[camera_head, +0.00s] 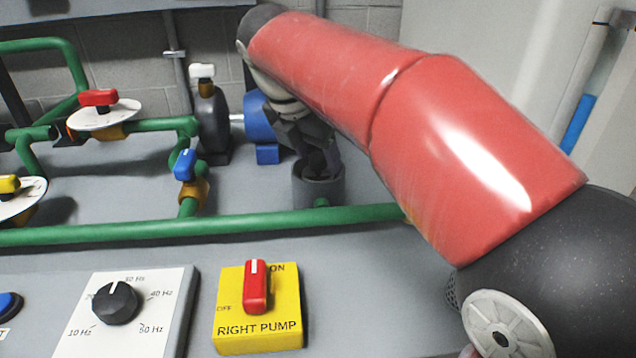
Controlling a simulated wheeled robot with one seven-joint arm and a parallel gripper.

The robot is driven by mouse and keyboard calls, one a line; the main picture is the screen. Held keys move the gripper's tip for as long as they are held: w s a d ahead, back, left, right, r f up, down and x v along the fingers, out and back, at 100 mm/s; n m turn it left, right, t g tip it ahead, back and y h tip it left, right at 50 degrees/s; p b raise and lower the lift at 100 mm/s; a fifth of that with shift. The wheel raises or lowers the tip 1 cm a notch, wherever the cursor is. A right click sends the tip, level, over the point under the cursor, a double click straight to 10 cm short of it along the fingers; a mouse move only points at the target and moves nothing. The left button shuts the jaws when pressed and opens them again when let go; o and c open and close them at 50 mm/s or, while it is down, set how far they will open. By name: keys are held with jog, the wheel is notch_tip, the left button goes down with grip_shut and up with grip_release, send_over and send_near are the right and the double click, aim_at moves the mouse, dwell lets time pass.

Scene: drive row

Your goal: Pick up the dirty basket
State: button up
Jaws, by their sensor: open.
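A grey cylindrical housing (318,190) stands open-topped behind the long green pipe, right of the blue motor. My gripper (314,155) points down at its mouth, with its dark fingers open at or just inside the rim. A dark rounded shape shows between the fingers in the mouth. I cannot tell whether it is the dirty basket or part of a finger. No basket is clearly visible; the fingers and the housing wall hide the inside. I cannot tell whether the fingers touch anything.
The green pipe (120,233) runs across in front of the housing. The blue motor (262,118) and dark pump (212,125) stand close left. A blue-handled valve (185,165) is further left. In front are the right pump switch (256,290) and a speed dial (115,303).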

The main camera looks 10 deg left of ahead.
jog(key=shift+r, duration=0.1)
grip_shut()
dwell(0.3)
